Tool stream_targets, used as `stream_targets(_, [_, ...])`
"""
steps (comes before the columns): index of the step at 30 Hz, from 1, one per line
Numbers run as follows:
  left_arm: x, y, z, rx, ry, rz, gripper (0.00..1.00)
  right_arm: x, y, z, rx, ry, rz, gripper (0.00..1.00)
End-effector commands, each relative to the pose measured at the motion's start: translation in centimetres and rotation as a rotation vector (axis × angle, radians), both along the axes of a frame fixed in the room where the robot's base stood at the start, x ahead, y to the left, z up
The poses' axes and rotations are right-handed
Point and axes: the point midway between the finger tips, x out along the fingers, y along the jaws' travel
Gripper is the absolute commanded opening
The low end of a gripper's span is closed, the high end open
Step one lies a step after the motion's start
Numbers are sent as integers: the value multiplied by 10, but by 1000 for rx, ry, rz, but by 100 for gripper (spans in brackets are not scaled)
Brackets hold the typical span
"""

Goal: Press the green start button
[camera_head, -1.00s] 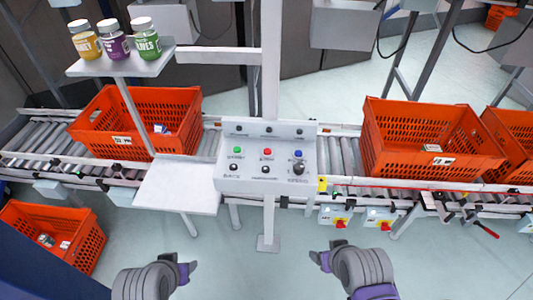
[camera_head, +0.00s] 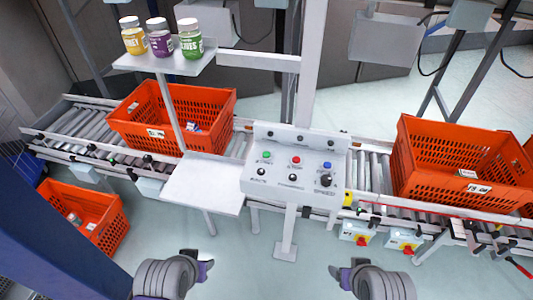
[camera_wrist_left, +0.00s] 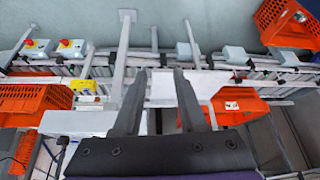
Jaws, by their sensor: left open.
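The green button (camera_head: 267,154) is at the upper left of the sloped face of a white control panel (camera_head: 245,183), left of a red button (camera_head: 296,160) and a blue one (camera_head: 327,165). The panel stands on a post at the conveyor. My left gripper (camera_head: 201,262) is at the bottom of the head view, below and left of the panel, apart from it. In the left wrist view its two dark fingers (camera_wrist_left: 160,78) are spread with nothing between them. My right gripper (camera_head: 343,268) is at the lower right, with its fingers apart and empty, away from the panel.
A bare white shelf (camera_head: 203,184) adjoins the panel's left side. Orange totes (camera_head: 185,102) and (camera_head: 450,150) sit on the conveyor either side; another (camera_head: 100,225) is lower left. Several jars (camera_head: 160,38) stand on a raised shelf. Switch boxes (camera_head: 355,232) hang below the conveyor.

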Motion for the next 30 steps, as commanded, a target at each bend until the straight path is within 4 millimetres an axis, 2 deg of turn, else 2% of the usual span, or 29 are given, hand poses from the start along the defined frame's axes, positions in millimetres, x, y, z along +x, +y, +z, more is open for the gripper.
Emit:
stream_targets(1, [0,0,0,0,0,0,30,0,0,0,0,0,0,72])
stream_targets(6, [0,0,0,0,0,0,0,0,0,0,0,0,0,72])
stream_targets(30, [0,0,0,0,0,0,0,0,0,0,0,0,0,72])
